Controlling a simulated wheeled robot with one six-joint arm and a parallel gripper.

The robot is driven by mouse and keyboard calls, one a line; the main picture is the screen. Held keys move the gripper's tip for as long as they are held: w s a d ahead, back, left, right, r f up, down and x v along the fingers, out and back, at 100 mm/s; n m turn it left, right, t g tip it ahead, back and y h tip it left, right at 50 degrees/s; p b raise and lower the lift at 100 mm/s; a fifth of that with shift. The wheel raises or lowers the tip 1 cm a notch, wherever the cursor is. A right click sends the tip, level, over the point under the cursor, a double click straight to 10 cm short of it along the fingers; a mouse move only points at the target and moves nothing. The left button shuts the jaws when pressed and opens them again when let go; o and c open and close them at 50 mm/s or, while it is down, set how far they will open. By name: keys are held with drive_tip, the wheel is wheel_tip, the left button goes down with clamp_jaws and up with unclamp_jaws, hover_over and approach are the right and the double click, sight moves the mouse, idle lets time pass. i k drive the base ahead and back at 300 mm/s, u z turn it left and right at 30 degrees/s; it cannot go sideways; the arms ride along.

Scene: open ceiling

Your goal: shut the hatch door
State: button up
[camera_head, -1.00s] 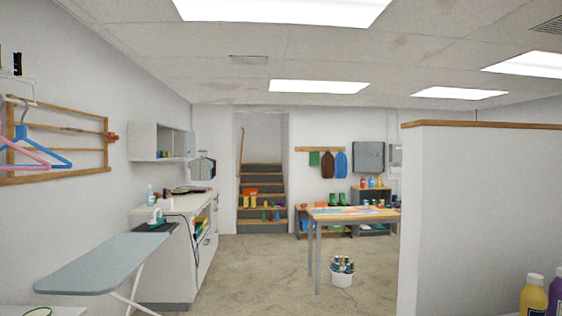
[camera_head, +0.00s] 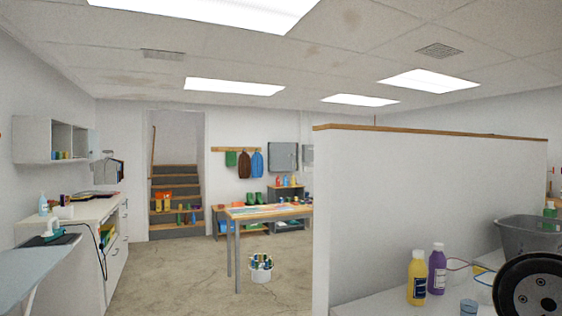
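No thing in view is plainly the hatch door. A grey square panel (camera_head: 283,156) on the back wall, right of the hanging coats, could be a hatch; it looks flat to the wall, but it is too small to tell if it is open. The white wall cabinet (camera_head: 33,139) on the left has open compartments and a pale panel (camera_head: 91,141) at its right end, possibly a door standing open. My gripper is out of view; only a round black part of my arm shows at the lower right.
A white half-wall (camera_head: 425,205) with a wooden cap blocks the right. Before it, a white counter holds yellow (camera_head: 417,278) and purple (camera_head: 437,269) bottles and a grey basin (camera_head: 530,236). A table (camera_head: 262,211) and white bucket (camera_head: 261,271) stand mid-room. Floor left of them is clear.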

sight(280, 160)
drive_tip(key=u, duration=0.65)
drive_tip(key=i, duration=11.95)
